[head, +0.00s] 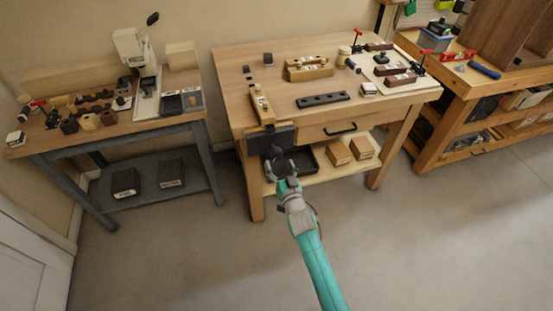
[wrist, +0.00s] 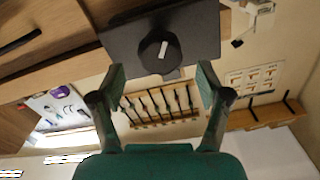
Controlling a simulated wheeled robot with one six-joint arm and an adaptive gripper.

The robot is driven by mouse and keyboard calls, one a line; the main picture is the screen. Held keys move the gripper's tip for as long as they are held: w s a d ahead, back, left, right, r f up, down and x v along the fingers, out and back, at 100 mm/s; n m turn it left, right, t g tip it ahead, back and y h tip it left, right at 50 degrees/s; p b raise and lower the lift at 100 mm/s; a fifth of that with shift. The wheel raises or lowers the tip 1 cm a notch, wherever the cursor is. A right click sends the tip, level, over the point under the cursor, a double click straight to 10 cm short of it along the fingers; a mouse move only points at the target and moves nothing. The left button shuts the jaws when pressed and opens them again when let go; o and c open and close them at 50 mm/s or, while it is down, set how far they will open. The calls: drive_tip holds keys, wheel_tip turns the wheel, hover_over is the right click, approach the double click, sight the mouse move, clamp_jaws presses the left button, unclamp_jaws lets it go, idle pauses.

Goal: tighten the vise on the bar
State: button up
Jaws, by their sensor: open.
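The vise is a dark grey plate (head: 283,138) on the front left of the middle workbench. It also fills the top of the wrist view (wrist: 120,40). A black round knob (wrist: 150,52) with a pale mark stands out from the plate. A pale wooden bar (head: 261,104) lies on the bench edge just above the plate; whether it touches the jaw cannot be told. My gripper (head: 276,158) is in front of the plate, below bench-top height. In the wrist view my gripper (wrist: 160,76) is open, with the knob ahead, between and slightly above the fingertips. No contact shows.
The workbench (head: 230,70) carries a black holed strip (head: 322,100) and wooden planes. A drawer with a black handle (head: 341,131) is right of the vise. Below, a shelf holds a dark tray (head: 312,158) and boxes. The floor (head: 400,240) in front is clear.

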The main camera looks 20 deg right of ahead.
drive_tip(key=s, duration=0.3)
drive_tip(key=shift+s, duration=0.15)
idle(0.6)
drive_tip(key=s+f+n+g, duration=0.1)
drive_tip(key=s+f, duration=0.1)
drive_tip(key=s, duration=1.2)
drive_tip(key=s+f, duration=0.2)
drive_tip(key=s, duration=1.2)
drive_tip(key=s+r+n+g, duration=0.1)
drive_tip(key=s+r, duration=0.6)
drive_tip(key=s, duration=0.5)
drive_tip(key=s+r+g, duration=0.1)
drive_tip(key=s+r, duration=0.6)
drive_tip(key=s, duration=0.5)
drive_tip(key=shift+r+n, duration=0.4)
